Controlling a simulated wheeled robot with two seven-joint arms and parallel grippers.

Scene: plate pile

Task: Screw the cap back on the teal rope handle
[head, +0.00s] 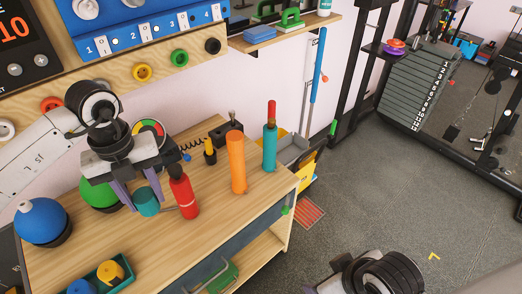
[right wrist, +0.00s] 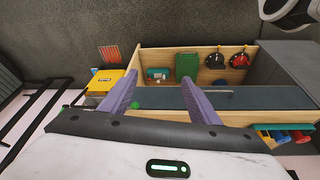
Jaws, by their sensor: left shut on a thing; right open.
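The teal rope handle (head: 270,149) stands upright near the right end of the wooden bench, with a narrower red piece on its top. My left gripper (head: 146,196) is shut on a short teal cap (head: 147,202), left of and apart from the handle. The cap is held low, close to the bench top; I cannot tell whether it touches. My right gripper (right wrist: 158,78) is open and empty in the right wrist view, above the floor and facing the bench's side with its shelves. In the head view only my right wrist shows at the bottom; its fingers are hidden.
A red handle (head: 184,197) stands close right of the cap, and an orange cylinder (head: 237,163) stands between it and the teal handle. Blue (head: 42,220) and green (head: 97,193) balls sit left. A teal tray (head: 104,276) lies in front. The front right bench top is clear.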

